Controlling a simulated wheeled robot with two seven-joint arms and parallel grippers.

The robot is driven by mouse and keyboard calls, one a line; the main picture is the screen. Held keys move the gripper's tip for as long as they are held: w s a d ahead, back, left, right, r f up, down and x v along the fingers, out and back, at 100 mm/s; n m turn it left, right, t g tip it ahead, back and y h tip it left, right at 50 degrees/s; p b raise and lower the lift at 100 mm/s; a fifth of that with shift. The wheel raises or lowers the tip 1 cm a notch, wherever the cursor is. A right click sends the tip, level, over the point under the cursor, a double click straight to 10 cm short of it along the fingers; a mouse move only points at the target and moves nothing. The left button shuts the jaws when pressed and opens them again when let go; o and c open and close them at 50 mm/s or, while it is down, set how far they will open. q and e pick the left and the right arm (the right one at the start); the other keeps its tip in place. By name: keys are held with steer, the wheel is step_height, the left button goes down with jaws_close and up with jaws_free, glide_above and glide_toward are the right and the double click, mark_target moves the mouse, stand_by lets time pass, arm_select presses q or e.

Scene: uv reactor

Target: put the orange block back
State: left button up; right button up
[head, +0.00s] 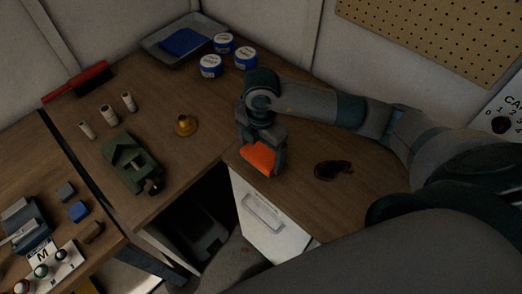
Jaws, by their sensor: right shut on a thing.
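The orange block (258,158) is between the fingers of my right gripper (260,160), near the front edge of the wooden bench (217,130). My right gripper points down and is shut on the block. I cannot tell whether the block touches the bench top or is held just above it. My right arm comes in from the right and hides part of the bench. My left gripper is not in view.
A green vise-like object (130,162), a brass piece (185,125) and several small cylinders stand to the left. Blue-and-white cans (210,66) and a grey tray (160,55) are at the back. A dark object (333,169) lies right of the gripper. A white drawer front (270,218) is below.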

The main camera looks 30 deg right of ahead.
mark_target(261, 154)
steer(key=o, duration=1.2)
steer(key=shift+f, duration=0.1)
steer(key=shift+r, duration=0.65)
step_height(261, 154, up, 11)
steer(key=b, duration=0.2)
